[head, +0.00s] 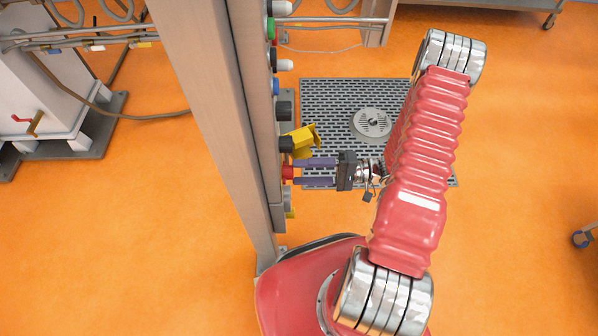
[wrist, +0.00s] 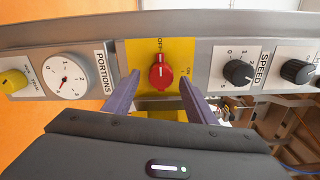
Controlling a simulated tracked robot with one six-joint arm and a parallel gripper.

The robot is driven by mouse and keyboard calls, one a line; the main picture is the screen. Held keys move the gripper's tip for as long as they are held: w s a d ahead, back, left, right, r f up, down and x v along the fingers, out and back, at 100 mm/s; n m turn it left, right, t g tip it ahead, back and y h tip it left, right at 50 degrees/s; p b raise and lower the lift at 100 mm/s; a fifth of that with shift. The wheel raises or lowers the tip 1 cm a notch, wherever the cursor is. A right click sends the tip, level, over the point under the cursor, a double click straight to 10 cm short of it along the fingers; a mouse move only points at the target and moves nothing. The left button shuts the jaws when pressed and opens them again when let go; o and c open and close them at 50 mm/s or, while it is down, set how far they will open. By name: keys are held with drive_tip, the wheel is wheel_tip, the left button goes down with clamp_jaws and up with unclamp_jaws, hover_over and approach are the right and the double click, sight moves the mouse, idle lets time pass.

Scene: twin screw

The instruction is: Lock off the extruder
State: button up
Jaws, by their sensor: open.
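The red rotary switch (wrist: 160,72) sits on a yellow plate (wrist: 138,52) on the machine's control panel. "OFF" is printed above it and "ON" at its right in the wrist view; its pale mark appears to face OFF. My gripper (wrist: 159,79) is open, its two purple fingers either side of the switch. I cannot tell whether they touch it. In the head view my gripper (head: 296,172) reaches left to the red switch (head: 287,172). A tilted yellow flap (head: 303,142) stands out just above the fingers there. A yellow part below the switch is mostly hidden by my gripper.
A white PORTIONS dial (wrist: 68,77) and a black SPEED knob (wrist: 238,72) flank the yellow plate. The tall metal column (head: 205,100) carries the panel. A floor grate (head: 340,105) with a round drain lies behind my arm.

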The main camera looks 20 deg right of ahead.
drive_tip(key=v, duration=1.2)
drive_tip(key=shift+s, duration=0.1)
